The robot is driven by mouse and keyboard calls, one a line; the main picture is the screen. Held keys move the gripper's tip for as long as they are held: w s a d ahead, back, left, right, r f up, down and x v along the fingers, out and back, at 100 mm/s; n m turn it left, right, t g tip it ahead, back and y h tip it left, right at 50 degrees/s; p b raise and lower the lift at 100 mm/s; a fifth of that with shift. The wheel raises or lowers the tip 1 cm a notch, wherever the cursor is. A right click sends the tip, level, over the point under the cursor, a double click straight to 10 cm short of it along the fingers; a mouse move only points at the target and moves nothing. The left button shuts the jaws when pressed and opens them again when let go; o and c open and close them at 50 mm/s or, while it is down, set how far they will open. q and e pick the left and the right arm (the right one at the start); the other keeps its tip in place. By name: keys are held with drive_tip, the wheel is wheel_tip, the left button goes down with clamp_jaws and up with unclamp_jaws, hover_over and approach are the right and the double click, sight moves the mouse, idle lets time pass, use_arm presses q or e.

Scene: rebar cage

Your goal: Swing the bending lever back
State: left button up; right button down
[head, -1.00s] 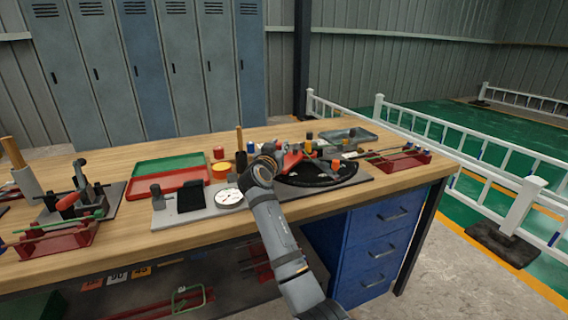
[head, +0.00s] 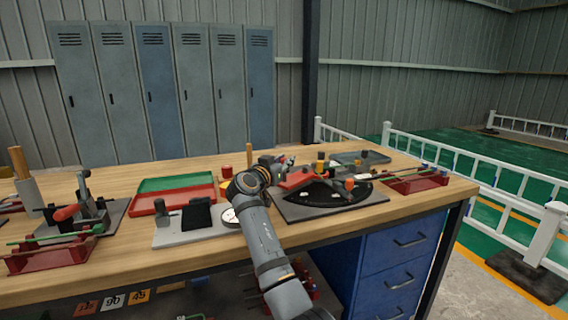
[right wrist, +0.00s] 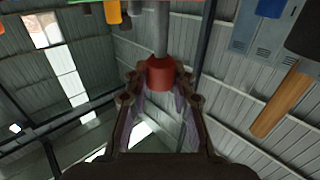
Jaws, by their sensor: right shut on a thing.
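The bending station lies on a grey plate (head: 345,210) at the bench's right, with a black round dial (head: 318,198). A red arm (head: 297,180) lies over the dial, with orange-topped pegs nearby. My right gripper (head: 272,162) is at the dial's left rear, partly hidden by my own wrist. In the right wrist view, my right gripper (right wrist: 160,88) is shut on a red grip (right wrist: 161,75) at the end of a grey rod, apparently the bending lever's handle. How the rod joins the bender is hidden. My left gripper is not in view.
A green tray (head: 177,183) and a red tray (head: 140,209) lie left of my right arm. Another bending fixture stands at the far left.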

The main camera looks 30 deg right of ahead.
drive_tip(key=c, duration=1.1)
unclamp_jaws()
drive_tip(key=shift+d, duration=0.1)
wheel_tip(320, 180, up, 10)
drive_tip(key=shift+c, duration=0.4)
